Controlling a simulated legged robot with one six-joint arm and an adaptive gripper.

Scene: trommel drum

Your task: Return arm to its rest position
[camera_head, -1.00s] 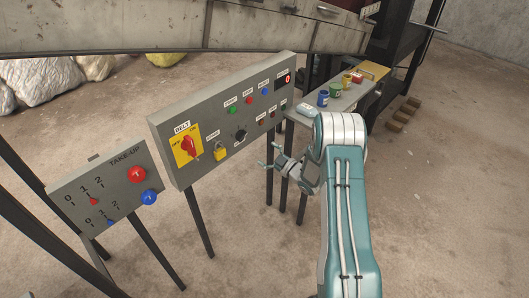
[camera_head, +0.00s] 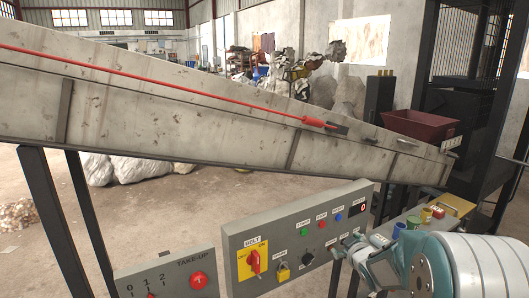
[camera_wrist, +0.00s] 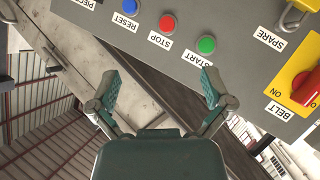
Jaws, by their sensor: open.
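My gripper (camera_wrist: 158,95) is open and empty in the wrist view, its two fingers spread apart in front of the grey control panel (camera_wrist: 250,35). In the head view my gripper (camera_head: 352,243) is at the panel's right side, partly overlapped by my arm at the lower right. The control panel (camera_head: 240,240) carries a yellow belt switch with a red knob (camera_head: 253,262), a yellow padlock and several coloured buttons. The wrist view shows the green start button (camera_wrist: 207,45), the red stop button (camera_wrist: 167,23) and a blue reset button upside down.
A sloping conveyor (camera_head: 200,110) with a red cord crosses above the panel. A take-up panel (camera_head: 170,275) stands at the lower left. A red hopper (camera_head: 420,125) is at the right.

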